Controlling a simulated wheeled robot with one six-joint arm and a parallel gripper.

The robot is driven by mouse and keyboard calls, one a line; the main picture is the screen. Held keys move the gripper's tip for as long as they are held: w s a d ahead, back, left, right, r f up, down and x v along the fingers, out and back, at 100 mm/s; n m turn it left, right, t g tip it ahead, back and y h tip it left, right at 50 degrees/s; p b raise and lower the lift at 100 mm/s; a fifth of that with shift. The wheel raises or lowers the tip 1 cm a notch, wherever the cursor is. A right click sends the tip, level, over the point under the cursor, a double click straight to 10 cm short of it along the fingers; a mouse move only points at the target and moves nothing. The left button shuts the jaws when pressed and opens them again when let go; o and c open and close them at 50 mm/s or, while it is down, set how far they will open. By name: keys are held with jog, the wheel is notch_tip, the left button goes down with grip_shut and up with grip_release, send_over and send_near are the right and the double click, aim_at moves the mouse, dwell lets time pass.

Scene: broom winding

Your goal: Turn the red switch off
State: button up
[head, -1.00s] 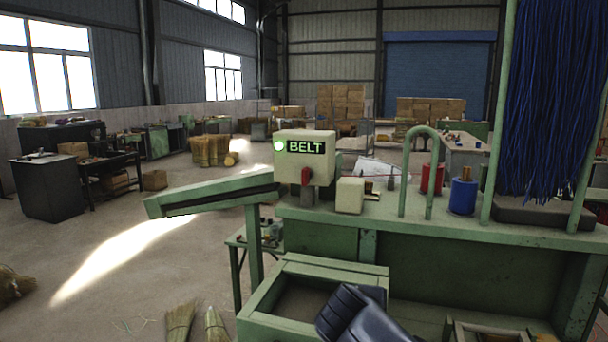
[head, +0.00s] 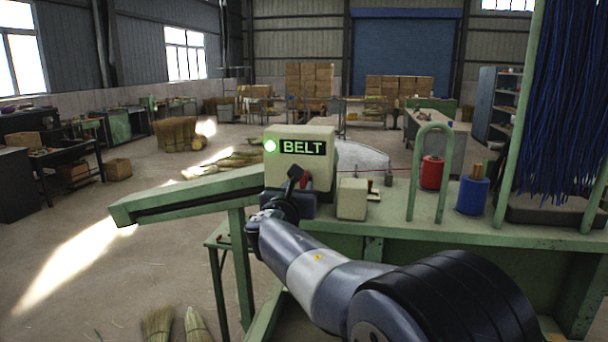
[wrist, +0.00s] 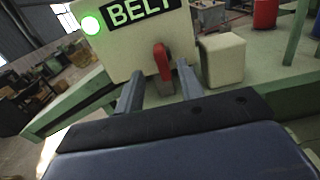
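The cream box labelled BELT (head: 318,172) stands on the green bench, with its green light (head: 270,146) lit. The red switch (wrist: 162,62) is on the front of the box, below the label. In the head view, the red switch (head: 304,181) is partly hidden behind my gripper. My gripper (wrist: 158,80) is open in the wrist view, with one finger on each side of the red switch in the picture. I cannot tell whether the fingers touch it. My gripper also shows in the head view (head: 297,178), in front of the box.
A small cream block (head: 352,199) stands just right of the box. A green hoop (head: 445,180), a red spool (head: 432,173) and a blue spool (head: 472,194) are further right. A sloping green chute (head: 185,195) extends left.

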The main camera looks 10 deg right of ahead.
aim_at(303, 180)
jog(key=p+x, duration=0.2)
jog(key=x, duration=0.5)
jog(key=shift+w+d, duration=0.1)
jog(key=shift+w, duration=0.05)
jog(key=c, duration=0.7)
